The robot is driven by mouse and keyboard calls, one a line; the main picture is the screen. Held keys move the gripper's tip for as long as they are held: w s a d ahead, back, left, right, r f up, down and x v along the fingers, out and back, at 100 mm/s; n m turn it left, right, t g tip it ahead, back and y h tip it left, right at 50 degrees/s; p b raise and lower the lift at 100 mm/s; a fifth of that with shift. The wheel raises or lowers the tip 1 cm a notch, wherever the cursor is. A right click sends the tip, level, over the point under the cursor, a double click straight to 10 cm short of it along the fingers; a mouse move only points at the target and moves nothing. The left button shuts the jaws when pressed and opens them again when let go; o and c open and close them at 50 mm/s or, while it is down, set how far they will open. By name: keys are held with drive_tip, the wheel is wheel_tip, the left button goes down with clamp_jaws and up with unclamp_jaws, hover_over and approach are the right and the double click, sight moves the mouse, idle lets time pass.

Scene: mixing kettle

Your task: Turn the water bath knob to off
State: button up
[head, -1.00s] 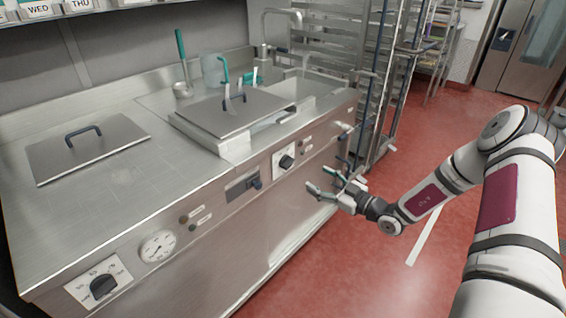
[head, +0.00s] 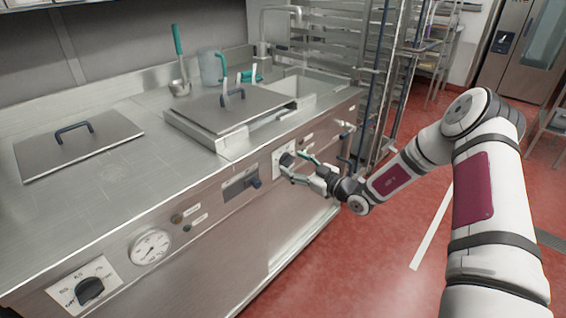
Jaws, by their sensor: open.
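A black knob on a white plate (head: 287,158) sits on the steel front panel, below the right-hand basin with the lid. My gripper (head: 291,167) is open in front of this knob, its fingertips at the plate, one above and one below. I cannot tell whether the fingers touch the knob. A second, larger black knob (head: 89,291) on a white marked plate is at the lower left of the panel. No clear label shows which knob is the water bath's.
The counter holds a flat lid (head: 75,150), a covered basin (head: 235,106), a ladle (head: 179,65) and a jug (head: 213,67). A wire rack (head: 335,50) stands behind.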

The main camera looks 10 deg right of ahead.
sight(288, 161)
drive_tip(key=shift+x, duration=1.05)
drive_tip(key=c, duration=1.1)
